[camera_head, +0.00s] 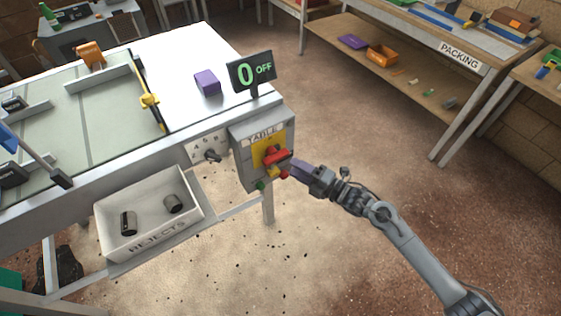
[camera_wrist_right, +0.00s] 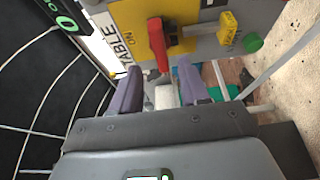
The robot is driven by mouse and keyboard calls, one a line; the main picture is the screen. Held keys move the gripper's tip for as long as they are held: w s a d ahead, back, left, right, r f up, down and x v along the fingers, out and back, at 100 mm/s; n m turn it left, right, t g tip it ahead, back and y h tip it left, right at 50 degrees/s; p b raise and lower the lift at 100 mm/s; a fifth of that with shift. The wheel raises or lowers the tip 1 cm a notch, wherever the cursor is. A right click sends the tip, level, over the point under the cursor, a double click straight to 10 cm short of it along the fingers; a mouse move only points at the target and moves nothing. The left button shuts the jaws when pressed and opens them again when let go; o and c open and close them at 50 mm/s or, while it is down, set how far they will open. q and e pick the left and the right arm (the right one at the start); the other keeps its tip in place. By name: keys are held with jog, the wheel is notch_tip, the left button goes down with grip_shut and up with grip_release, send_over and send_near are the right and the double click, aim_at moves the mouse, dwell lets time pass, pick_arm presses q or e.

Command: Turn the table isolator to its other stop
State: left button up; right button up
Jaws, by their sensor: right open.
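The table isolator's red handle (camera_head: 276,157) is on a yellow plate (camera_head: 262,142) on the grey TABLE box at the table's front right corner. In the right wrist view the red handle (camera_wrist_right: 157,45) points down the picture towards my gripper, with an ON mark to its left. My right gripper (camera_head: 290,165) is open at the box. In its wrist view the two purple-grey fingers (camera_wrist_right: 158,78) stand either side of the handle's near end; I cannot tell whether they touch it. The sign (camera_head: 251,72) above reads 0 OFF. My left gripper is out of view.
A green button (camera_head: 260,185) is low on the box; a yellow tag (camera_wrist_right: 229,28) shows beside the handle. A numbered dial (camera_head: 210,154) is to the left. The REJECTS tray (camera_head: 150,235) hangs below with two dark cylinders. A purple block (camera_head: 207,82) lies on the tabletop.

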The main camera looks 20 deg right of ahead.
aim_at(280, 159)
jog(key=b+x, duration=0.1)
jog(key=x, duration=0.5)
jog(key=shift+w+a, duration=0.3)
grip_shut()
